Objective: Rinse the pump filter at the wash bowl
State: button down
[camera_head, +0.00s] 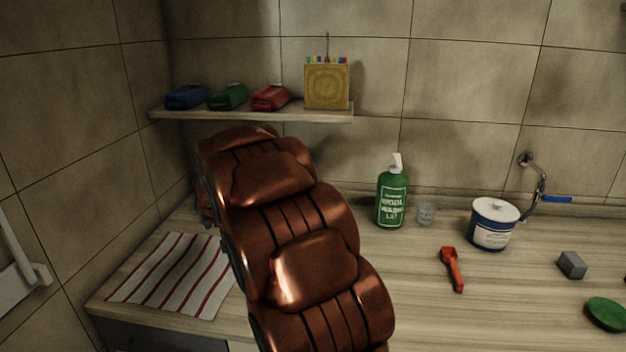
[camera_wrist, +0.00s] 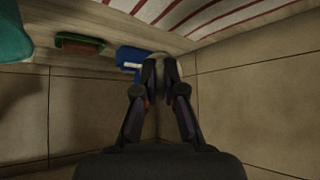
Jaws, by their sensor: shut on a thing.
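My gripper (camera_wrist: 160,66) shows in the wrist view with its two dark fingers close together. It is shut on a small pale thing (camera_wrist: 159,58) that is mostly hidden by the fingertips; I cannot tell whether this is the pump filter. In the head view my arm hides the gripper and what it holds. I see no wash bowl in either view. A metal tap (camera_head: 538,180) with a blue lever is on the back wall at the right of the head view.
A shelf (camera_head: 250,112) holds blue, green and red containers and a yellow box (camera_head: 327,85). A striped cloth (camera_head: 170,272) lies at left. A green pump bottle (camera_head: 392,198), glass (camera_head: 426,214), white-lidded tub (camera_head: 491,230), red scoop (camera_head: 453,270), grey block (camera_head: 571,265) and green pad (camera_head: 605,314) stand right.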

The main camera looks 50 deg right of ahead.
jog(key=s+d+r+g+p, duration=0.1)
jog(key=s+d+r, duration=0.2)
jog(key=s+d, duration=0.3)
jog(key=s+d+r+m+g, duration=0.15)
jog(key=s+d, duration=0.25)
jog(key=d, duration=0.5)
jog(key=s+d+r+n+g+p, duration=0.1)
jog(key=s+d+r, duration=0.3)
jog(key=s+d, duration=0.25)
jog(key=shift+m, duration=0.25)
jog(key=shift+w+d+f+b, duration=0.15)
jog(key=shift+f+b, duration=0.15)
jog(key=shift+f, duration=2)
jog(key=shift+w+f+b, duration=0.1)
jog(key=shift+f+b, duration=0.2)
jog(key=shift+f, duration=2.05)
jog(key=shift+w+d+f+b, duration=0.15)
jog(key=shift+f+b, duration=0.15)
jog(key=shift+f, duration=2)
notch_tip(320, 180, up, 13)
jog(key=p, duration=0.1)
